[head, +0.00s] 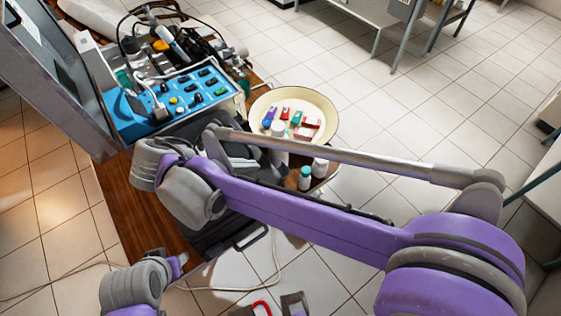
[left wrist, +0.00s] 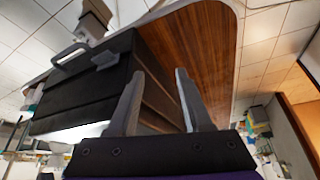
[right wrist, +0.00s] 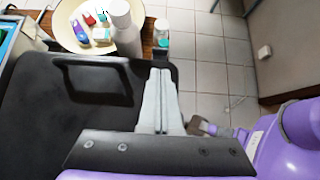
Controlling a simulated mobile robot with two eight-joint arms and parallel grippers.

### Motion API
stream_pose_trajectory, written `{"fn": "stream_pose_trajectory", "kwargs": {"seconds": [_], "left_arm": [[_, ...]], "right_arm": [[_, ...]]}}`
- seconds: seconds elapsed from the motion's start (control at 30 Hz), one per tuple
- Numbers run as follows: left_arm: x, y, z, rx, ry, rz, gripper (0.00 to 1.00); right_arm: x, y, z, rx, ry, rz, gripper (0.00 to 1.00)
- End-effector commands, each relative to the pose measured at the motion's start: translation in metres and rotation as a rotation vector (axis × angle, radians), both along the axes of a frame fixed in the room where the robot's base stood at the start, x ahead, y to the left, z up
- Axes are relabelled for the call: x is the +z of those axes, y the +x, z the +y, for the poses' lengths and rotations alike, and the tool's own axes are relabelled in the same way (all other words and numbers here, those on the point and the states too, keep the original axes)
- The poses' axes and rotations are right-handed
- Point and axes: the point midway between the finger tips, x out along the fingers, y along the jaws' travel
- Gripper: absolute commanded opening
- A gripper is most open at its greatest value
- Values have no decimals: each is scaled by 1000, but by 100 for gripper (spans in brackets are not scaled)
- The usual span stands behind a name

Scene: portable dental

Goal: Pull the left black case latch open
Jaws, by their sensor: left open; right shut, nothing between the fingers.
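The black case (head: 230,240) lies on the wooden table, mostly hidden behind my right arm in the head view. In the left wrist view the black case (left wrist: 95,95) shows with its handle (left wrist: 72,58) and a small dark grey latch (left wrist: 105,59) beside the handle. That latch appears flat against the case. My left gripper (left wrist: 158,72) is open and empty, beside the case and apart from the latch. My right gripper (right wrist: 160,72) is shut and empty, over the case (right wrist: 35,110) near its edge, right of a handle-shaped frame (right wrist: 98,82).
A cream bowl (head: 325,110) of small coloured items stands behind the case, with bottles (head: 305,178) near it. A blue control unit (head: 165,110) is at the back left. The wooden table edge (head: 140,215) and a pale floor cable (head: 230,289) lie near the left arm.

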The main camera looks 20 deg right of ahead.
Motion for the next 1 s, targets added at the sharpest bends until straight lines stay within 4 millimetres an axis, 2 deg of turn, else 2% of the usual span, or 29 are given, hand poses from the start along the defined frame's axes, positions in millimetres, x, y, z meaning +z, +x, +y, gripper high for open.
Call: {"fn": "stream_pose_trajectory", "kwargs": {"seconds": [0.37, 0.8, 1.0], "left_arm": [[0, 0, 0, 0, 0, 0, 50], [-3, 0, 0, 0, 0, 1, 50], [-3, -1, 0, 0, 0, 1, 50]], "right_arm": [[-6, 2, -7, -4, 2, 0, 0], [-56, 20, -58, -5, 4, -1, 0], [-67, 24, -69, -3, 4, -1, 0]]}}
